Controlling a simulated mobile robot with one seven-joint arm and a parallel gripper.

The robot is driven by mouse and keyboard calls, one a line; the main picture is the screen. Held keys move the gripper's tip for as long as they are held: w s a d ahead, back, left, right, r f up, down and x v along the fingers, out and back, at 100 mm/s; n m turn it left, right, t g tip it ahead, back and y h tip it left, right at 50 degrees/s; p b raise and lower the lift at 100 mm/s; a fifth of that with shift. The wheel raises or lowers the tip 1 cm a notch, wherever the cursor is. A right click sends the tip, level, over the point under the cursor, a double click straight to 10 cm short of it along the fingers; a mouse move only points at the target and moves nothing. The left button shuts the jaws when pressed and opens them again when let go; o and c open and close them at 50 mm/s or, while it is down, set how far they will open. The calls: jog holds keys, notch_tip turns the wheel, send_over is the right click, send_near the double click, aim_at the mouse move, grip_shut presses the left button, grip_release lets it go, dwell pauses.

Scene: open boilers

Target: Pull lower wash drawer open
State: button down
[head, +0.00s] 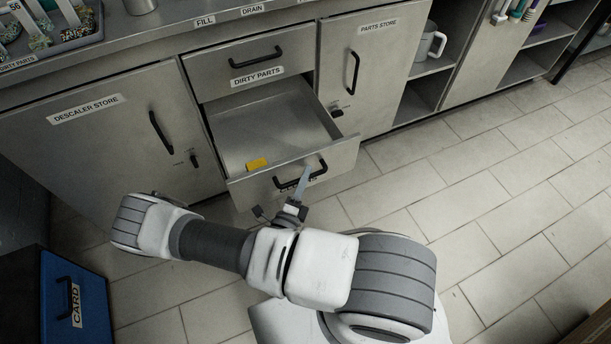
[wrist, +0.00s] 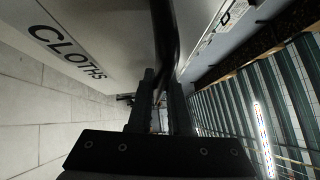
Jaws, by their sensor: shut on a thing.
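The lower drawer (head: 343,156) stands pulled well out of the grey cabinet, its inside visible from above. A yellow item (head: 257,163) lies in it near the front. Its black bar handle (head: 321,170) is on the front face, partly hidden by my gripper (head: 303,180). My gripper is shut on this handle. In the wrist view the dark handle (wrist: 163,35) runs between the two fingers of my gripper (wrist: 162,85). The drawer front there carries a CLOTHS label (wrist: 66,52).
The DIRTY PARTS drawer (head: 215,83) above is shut. The DESCALER STORE door (head: 95,135) and PARTS STORE door (head: 378,75) flank the drawers, both shut. A blue CARD bin (head: 95,300) stands at lower left. Tiled floor (head: 480,200) is clear to the right.

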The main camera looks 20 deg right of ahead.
jog(key=c, duration=0.9)
grip_release()
jog(key=shift+o, duration=0.2)
